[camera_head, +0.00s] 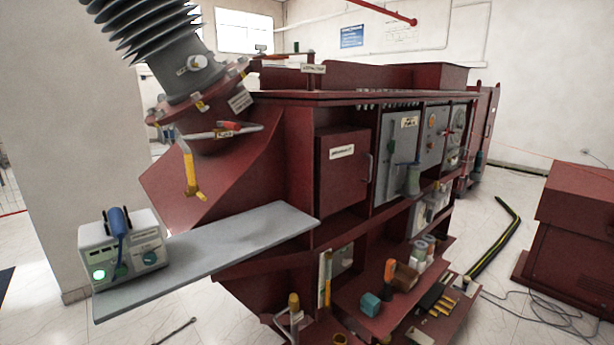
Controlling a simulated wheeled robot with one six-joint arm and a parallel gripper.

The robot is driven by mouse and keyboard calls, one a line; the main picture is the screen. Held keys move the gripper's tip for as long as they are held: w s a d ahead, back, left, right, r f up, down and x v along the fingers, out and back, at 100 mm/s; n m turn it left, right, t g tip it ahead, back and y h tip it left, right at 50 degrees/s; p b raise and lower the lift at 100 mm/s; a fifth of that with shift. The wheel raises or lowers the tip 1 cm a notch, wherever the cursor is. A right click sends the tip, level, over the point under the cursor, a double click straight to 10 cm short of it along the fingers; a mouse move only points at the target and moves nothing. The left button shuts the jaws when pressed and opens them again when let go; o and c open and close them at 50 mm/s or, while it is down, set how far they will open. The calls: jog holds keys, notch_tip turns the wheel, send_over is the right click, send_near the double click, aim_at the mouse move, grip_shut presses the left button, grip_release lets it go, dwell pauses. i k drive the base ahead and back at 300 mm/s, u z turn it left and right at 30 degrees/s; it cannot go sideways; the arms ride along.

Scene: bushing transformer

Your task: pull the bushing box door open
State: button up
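A dark red box door (343,180) is set in the front of the red transformer body, left of the grey panels. It carries a small white label (342,152) near its top. A thin vertical handle (370,167) is on its right side. The door looks shut or nearly so; I cannot tell whether a small gap shows at its edge. My gripper is not in view, and nothing covers the door.
A grey shelf (230,238) sticks out to the left and bears a white device (122,252). Below the door, a low red shelf (350,290) holds small tools and blocks. A red cabinet (570,235) stands at right. Open floor with a cable (545,315) lies between.

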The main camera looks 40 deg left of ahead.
aim_at(343, 159)
jog(key=u, duration=1.1)
jog(key=i, duration=1.15)
jog(key=u, duration=0.3)
